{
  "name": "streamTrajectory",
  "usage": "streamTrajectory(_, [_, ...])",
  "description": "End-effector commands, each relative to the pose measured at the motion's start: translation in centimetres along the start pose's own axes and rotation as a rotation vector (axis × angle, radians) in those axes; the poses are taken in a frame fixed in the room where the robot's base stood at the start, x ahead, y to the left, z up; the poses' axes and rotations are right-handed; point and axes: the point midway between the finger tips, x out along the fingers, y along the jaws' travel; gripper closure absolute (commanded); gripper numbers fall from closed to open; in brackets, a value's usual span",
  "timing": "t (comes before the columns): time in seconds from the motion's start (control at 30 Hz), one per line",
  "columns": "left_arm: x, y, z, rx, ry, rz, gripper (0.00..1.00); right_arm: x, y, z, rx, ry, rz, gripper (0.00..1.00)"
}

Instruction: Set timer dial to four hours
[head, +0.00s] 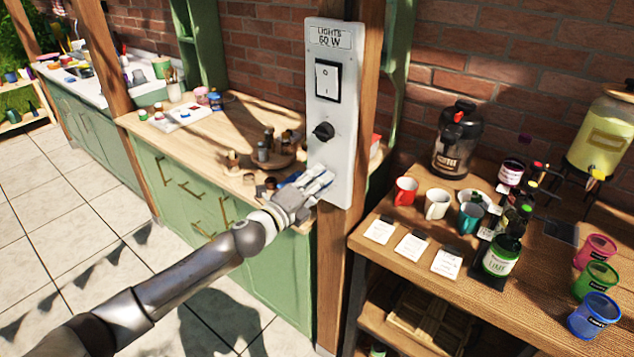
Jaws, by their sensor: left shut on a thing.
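A tall white control panel (343,100) is fixed upright to a wooden post. My right gripper is not in view.
Right of the post, a wooden table (400,262) holds a coffee dispenser (456,140), mugs, cards, bottles and coloured cups. Left of it, a green cabinet (170,170) has a wooden worktop with a round tray of small jars (262,155). Tiled floor is free at the left.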

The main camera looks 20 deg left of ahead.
Motion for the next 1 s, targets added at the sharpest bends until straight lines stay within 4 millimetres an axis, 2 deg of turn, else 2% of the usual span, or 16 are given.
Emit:
streamTrajectory(0.4, [0.01, -0.06, -0.01, 0.189, 0.0, 0.0, 0.89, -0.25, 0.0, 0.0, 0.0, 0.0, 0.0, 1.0])
streamTrajectory(0.97, [0.01, -0.05, -0.02, 0.213, 0.0, 0.0, 0.89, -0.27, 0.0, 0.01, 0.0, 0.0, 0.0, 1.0])
streamTrajectory(1.0, [0.01, -0.05, -0.02, 0.213, 0.0, 0.0, 0.6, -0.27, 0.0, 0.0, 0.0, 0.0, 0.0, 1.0])
